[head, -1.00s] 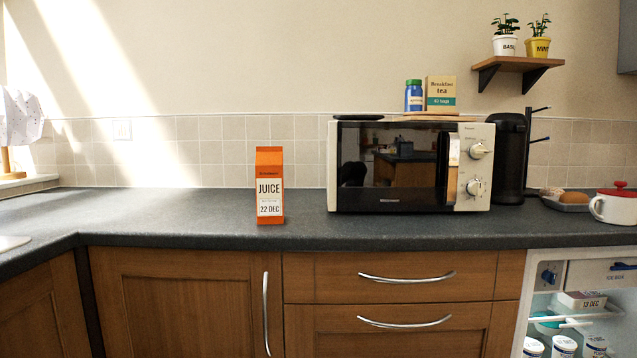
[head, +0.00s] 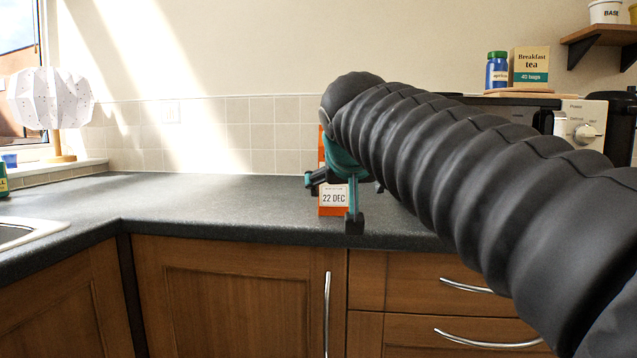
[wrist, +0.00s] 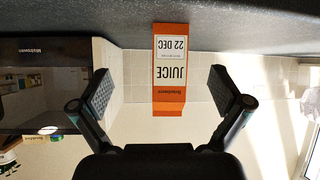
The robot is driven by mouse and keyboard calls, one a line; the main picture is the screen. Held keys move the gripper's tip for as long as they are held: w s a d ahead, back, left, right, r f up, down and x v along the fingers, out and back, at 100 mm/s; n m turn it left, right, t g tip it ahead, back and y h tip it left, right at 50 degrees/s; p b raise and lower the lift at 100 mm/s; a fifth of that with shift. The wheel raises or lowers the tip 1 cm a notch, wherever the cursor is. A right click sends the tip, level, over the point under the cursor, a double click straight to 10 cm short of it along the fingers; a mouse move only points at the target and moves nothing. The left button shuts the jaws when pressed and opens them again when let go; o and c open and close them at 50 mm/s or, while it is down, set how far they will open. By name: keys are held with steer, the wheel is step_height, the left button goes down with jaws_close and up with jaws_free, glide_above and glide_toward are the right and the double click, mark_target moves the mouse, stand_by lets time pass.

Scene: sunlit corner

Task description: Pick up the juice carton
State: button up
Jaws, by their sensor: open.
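The orange juice carton (head: 333,197) stands upright on the dark worktop, with a white label reading 22 DEC. In the head view my gripper (head: 335,205) is in front of it and hides much of its upper part. In the wrist view the carton (wrist: 170,72) appears upside down, in the gap between the two fingers of my gripper (wrist: 168,95). The fingers are spread wide, with clear space on both sides of the carton. Nothing is held.
The microwave (wrist: 45,80) stands beside the carton; my arm hides most of it in the head view. A sink (head: 30,230) is at the far left, and a lamp (head: 50,100) is on the sill. The worktop (head: 200,205) left of the carton is clear.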

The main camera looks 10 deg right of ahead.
steer(key=w+a+r+t, duration=0.2)
steer(key=w+r, duration=0.3)
steer(key=r, duration=0.2)
steer(key=d+x, duration=0.1)
steer(key=x, duration=1.2)
steer(key=shift+w+d+m, duration=0.15)
steer(key=shift+d+m, duration=0.05)
steer(key=shift+m, duration=0.2)
steer(key=shift+r, duration=0.15)
steer(key=c, duration=1.7)
steer(key=shift+r, duration=0.1)
steer(key=shift+c, duration=0.6)
